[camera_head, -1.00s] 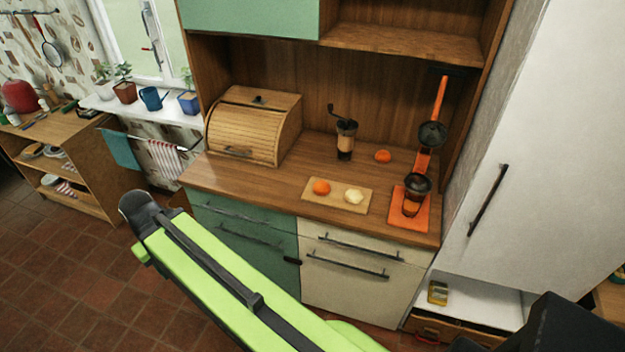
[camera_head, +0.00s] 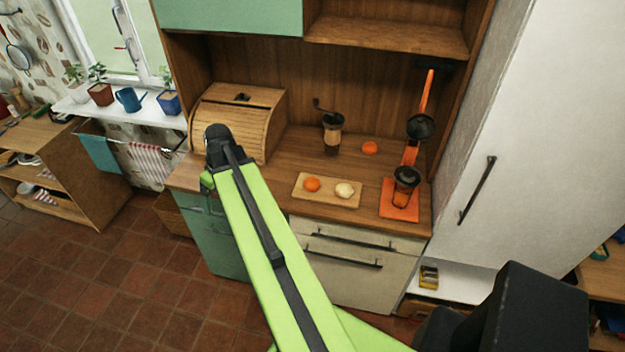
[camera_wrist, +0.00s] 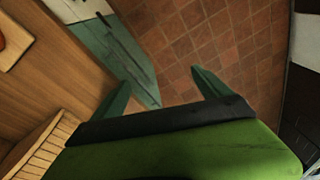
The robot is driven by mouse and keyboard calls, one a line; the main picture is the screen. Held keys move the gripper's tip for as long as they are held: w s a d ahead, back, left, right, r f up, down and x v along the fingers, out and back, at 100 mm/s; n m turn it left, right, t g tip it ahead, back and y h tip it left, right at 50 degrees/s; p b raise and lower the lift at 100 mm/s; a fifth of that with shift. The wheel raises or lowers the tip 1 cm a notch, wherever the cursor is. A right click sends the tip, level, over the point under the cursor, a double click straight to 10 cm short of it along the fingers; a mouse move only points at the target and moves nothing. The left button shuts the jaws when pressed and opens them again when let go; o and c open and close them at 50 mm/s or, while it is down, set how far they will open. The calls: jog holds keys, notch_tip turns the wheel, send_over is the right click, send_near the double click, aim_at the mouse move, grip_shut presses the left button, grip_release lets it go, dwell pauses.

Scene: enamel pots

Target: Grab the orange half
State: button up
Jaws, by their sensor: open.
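A small board (camera_head: 327,196) lies on the wooden counter with an orange piece (camera_head: 312,184) on its left and a pale round piece (camera_head: 344,190) on its right. Another orange piece (camera_head: 370,147) lies behind on the counter. I cannot tell which of these is a cut half. In the head view my arm's end is left of the board, in front of the bread box.
A bread box (camera_head: 240,108), a coffee grinder (camera_head: 332,128) and an orange juicer press (camera_head: 405,185) stand on the counter (camera_head: 275,178). A white cabinet (camera_head: 500,140) stands at right. The counter's front edge is close below the board.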

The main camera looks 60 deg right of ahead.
jog(key=s+d+r+t+p, duration=0.1)
jog(key=s+d, duration=0.3)
jog(key=d, duration=0.4)
jog(key=s+d+r+p, duration=0.15)
jog(key=s+d, duration=0.25)
jog(key=d, duration=0.4)
jog(key=t+h, duration=0.2)
send_near(314, 181)
jog(key=shift+m, duration=0.3)
jog(key=b+x, duration=0.1)
jog(key=b, duration=0.2)
jog(key=b+x, duration=0.2)
jog(key=b, duration=0.2)
jog(key=b+x, duration=0.2)
jog(key=b, duration=0.2)
jog(key=shift+d, duration=0.3)
jog(key=shift+w, duration=0.15)
jog(key=shift+r, duration=0.1)
jog(key=b+x, duration=0.5)
jog(key=shift+a+f, duration=0.2)
jog(key=shift+f, duration=0.1)
jog(key=shift+r, duration=0.2)
jog(key=c, duration=1.5)
